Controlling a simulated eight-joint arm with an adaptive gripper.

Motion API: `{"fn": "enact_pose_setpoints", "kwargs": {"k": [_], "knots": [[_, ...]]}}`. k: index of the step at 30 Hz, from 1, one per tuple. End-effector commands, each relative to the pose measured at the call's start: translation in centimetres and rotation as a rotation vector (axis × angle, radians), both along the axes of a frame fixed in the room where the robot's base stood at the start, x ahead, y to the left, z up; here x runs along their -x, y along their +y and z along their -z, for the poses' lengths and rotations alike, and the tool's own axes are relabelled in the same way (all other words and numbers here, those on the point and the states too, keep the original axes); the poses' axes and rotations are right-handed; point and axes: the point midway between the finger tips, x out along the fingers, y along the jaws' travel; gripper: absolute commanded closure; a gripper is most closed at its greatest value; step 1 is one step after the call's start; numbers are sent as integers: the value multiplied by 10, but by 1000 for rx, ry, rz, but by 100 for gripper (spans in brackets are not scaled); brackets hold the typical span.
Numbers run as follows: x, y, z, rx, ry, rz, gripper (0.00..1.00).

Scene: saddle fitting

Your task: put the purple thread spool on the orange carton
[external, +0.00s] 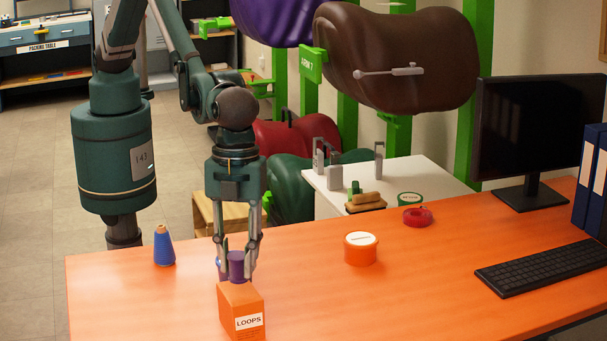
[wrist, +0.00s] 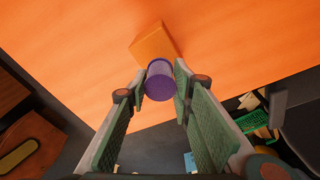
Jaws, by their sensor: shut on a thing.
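The purple thread spool (external: 236,265) is upright between the fingertips of my gripper (external: 238,272), which is shut on it. In the wrist view the spool (wrist: 159,82) sits between the two fingertips (wrist: 160,85). The orange carton (external: 241,312), labelled LOOPS, stands on the orange table near its front left. The spool appears at the rear edge of the carton's top. In the wrist view the carton (wrist: 152,42) lies just beyond the spool, which overlaps its near edge. I cannot tell whether the spool touches the carton.
A blue thread cone (external: 164,247) stands left of my gripper on the orange table (external: 310,300). A round orange tub (external: 360,249) and a red tape roll (external: 417,216) are to the right. A keyboard (external: 540,266) and monitor (external: 535,140) occupy the right end.

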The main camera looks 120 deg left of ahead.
Motion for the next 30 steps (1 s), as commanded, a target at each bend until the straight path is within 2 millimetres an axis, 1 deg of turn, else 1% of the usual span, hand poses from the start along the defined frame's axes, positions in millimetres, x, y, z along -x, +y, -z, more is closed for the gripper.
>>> {"fn": "enact_pose_setpoints", "kwargs": {"k": [3, 7, 22, 23, 25, 26, 30], "knots": [[0, 0, 15, 0, 0, 0, 89], [0, 0, 24, 0, 0, 0, 89], [0, 0, 30, 0, 0, 0, 89], [0, 0, 29, 0, 0, 0, 73], [0, 0, 29, 0, 0, 0, 63], [0, 0, 29, 0, 0, 0, 62], [0, 0, 29, 0, 0, 0, 62]]}}
